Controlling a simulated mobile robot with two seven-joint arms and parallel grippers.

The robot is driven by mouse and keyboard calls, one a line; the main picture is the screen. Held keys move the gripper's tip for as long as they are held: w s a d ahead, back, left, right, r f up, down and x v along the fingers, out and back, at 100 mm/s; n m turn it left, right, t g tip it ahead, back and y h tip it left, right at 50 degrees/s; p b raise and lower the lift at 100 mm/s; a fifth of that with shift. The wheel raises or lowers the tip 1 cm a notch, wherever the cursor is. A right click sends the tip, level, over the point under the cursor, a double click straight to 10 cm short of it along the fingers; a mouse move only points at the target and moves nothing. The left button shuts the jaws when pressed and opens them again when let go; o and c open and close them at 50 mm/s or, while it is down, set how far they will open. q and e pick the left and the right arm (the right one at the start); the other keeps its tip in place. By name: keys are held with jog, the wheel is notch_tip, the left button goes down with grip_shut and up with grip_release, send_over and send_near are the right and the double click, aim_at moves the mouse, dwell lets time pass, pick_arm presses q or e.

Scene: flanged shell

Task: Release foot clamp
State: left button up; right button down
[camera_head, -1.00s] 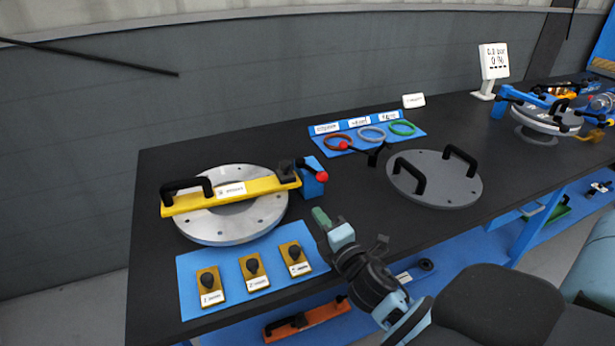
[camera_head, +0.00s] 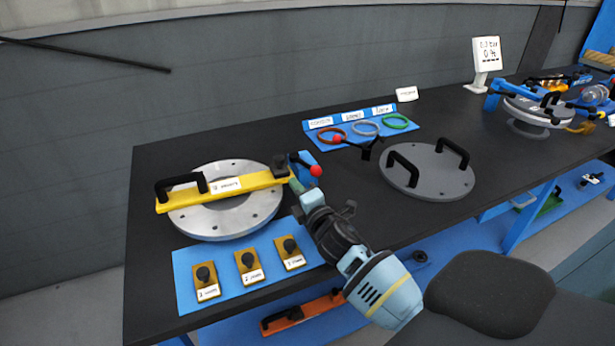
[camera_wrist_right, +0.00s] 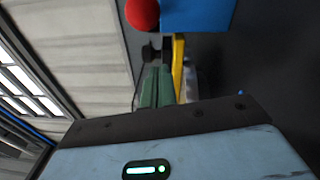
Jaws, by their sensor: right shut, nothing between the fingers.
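The clamp stands at the right end of the yellow bar (camera_head: 235,186). It has a blue block (camera_head: 304,162), a black lever and a red ball knob (camera_head: 316,170). A black piece (camera_head: 280,164) sits on the bar's end. The bar lies across a silver flanged disc (camera_head: 218,222). My right gripper (camera_head: 296,187) is at the bar's right end, just below the clamp. In the right wrist view its green fingers (camera_wrist_right: 155,88) are together and empty. The red knob (camera_wrist_right: 142,13) and blue block (camera_wrist_right: 200,12) lie beyond the fingertips, and the yellow bar (camera_wrist_right: 180,65) is beside them. My left gripper is not in view.
A blue mat (camera_head: 232,292) with several knobbed brown blocks lies in front of the disc. A grey lid with two handles (camera_head: 430,180) is at the right. Coloured rings lie on a blue holder (camera_head: 415,133) behind. Another red knob (camera_head: 337,139) stands near the rings.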

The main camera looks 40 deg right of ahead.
aim_at(309, 166)
jog(key=d, duration=0.2)
jog(key=w+d, duration=0.1)
jog(key=shift+r+p, duration=0.35)
jog(key=shift+r, duration=0.05)
jog(key=shift+d, duration=0.5)
